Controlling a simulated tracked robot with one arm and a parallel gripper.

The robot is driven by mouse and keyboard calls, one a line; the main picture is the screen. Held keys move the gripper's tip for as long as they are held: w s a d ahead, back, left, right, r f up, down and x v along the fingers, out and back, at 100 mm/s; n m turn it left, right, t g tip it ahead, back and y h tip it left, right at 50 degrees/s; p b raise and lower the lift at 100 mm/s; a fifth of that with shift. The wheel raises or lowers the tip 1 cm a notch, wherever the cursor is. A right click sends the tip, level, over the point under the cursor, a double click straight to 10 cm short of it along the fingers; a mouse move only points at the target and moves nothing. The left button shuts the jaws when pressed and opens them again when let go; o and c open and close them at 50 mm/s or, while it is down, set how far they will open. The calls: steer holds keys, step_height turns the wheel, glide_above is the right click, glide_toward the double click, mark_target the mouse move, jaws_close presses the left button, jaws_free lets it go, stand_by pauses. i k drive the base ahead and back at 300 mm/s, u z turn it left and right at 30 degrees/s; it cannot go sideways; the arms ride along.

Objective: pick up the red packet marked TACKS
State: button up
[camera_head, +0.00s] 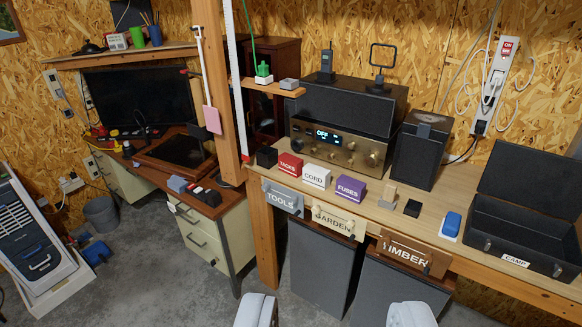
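The red packet marked TACKS (290,164) stands on the plank bench (386,219), near its left end. A black box (266,157) stands just left of it and a white packet marked CORD (316,176) just right of it. My gripper (336,313) shows as two pale fingers at the bottom edge, set wide apart with nothing visible between them. It is in front of the bench and well short of the packet. The lower parts of the fingers are cut off by the frame.
A purple FUSES packet (350,189), small blocks, a blue item (452,222) and an open black case (520,237) line the bench. A radio (338,145) stands behind the packets. A wooden post (220,90) rises at left. TOOLS, GARDEN and TIMBER signs (283,198) hang along the front.

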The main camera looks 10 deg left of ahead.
mark_target(291, 165)
steer(key=u, duration=2.5)
steer(key=i, duration=1.3)
steer(key=z, duration=2.75)
steer(key=i, duration=0.4)
steer(key=z, duration=0.2)
